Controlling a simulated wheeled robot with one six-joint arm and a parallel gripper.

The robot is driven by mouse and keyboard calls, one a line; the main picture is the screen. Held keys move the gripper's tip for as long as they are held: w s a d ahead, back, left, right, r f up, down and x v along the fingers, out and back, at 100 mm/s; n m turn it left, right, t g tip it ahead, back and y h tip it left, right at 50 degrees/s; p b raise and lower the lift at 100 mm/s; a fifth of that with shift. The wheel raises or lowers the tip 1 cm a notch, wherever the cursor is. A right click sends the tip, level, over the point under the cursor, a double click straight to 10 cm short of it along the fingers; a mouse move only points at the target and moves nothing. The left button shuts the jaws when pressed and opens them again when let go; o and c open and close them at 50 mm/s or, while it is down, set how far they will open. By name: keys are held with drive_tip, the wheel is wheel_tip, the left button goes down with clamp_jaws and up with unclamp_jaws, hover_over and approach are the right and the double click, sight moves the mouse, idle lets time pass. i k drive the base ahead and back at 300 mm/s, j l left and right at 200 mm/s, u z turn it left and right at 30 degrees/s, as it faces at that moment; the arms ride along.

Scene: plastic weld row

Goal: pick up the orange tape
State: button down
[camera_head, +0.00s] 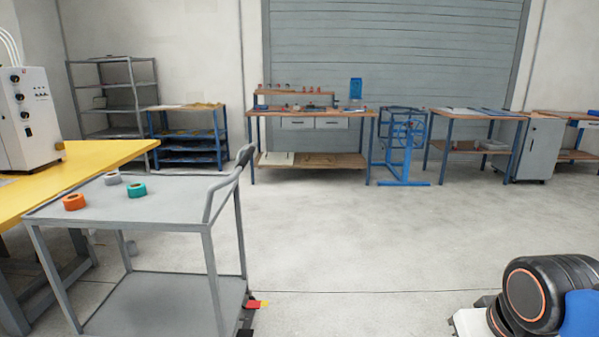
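The orange tape (74,202) is a small roll lying flat near the left front edge of the grey cart's top (160,208). A teal tape roll (137,190) lies to its right, and a grey-white tape roll (112,178) lies a little farther back. The three rolls sit apart from one another. My gripper is not visible. A black and blue arm part with an orange ring, likely mine, shows at the lower right, well away from the cart.
A yellow table (90,160) with a white machine (28,118) stands close at the left, beside the cart. The cart's raised handle (228,182) is at its right end. Workbenches (312,112) and shelves line the back. The floor (370,240) right of the cart is clear.

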sight(75, 201)
drive_tip(key=u, duration=1.55)
drive_tip(key=i+j, duration=0.1)
drive_tip(key=i, duration=0.15)
